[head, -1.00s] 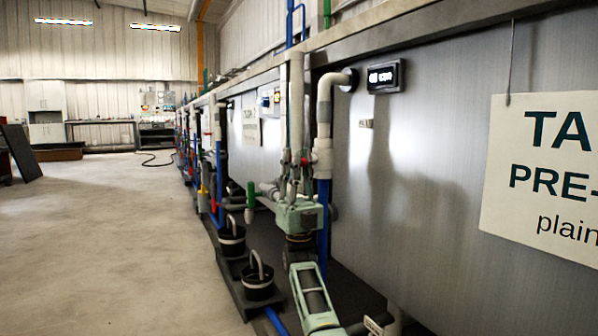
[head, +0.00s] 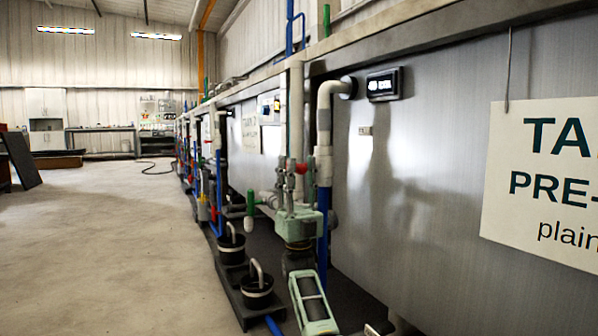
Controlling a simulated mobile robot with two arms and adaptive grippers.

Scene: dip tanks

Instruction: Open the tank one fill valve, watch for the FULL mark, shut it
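My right gripper (head: 296,178) reaches up from the bottom middle, with its pale green body below its grey fingers. Its fingers look spread, in front of the pipework of the near tank (head: 440,150). A small red valve handle (head: 302,168) shows at the fingertips; I cannot tell whether they touch it. A blue and white fill pipe (head: 325,130) bends into the tank wall behind. A dark level display (head: 383,84) is lit, but its text is too small to read. The tank sign (head: 545,185) is cut off at right. My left gripper is not in view.
A green lever handle (head: 250,208) stands just left of my gripper. Two black buckets (head: 257,288) sit on a low dark tray along the tank foot. More tanks and pipes run back into the hall. The concrete floor (head: 110,250) at left is clear.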

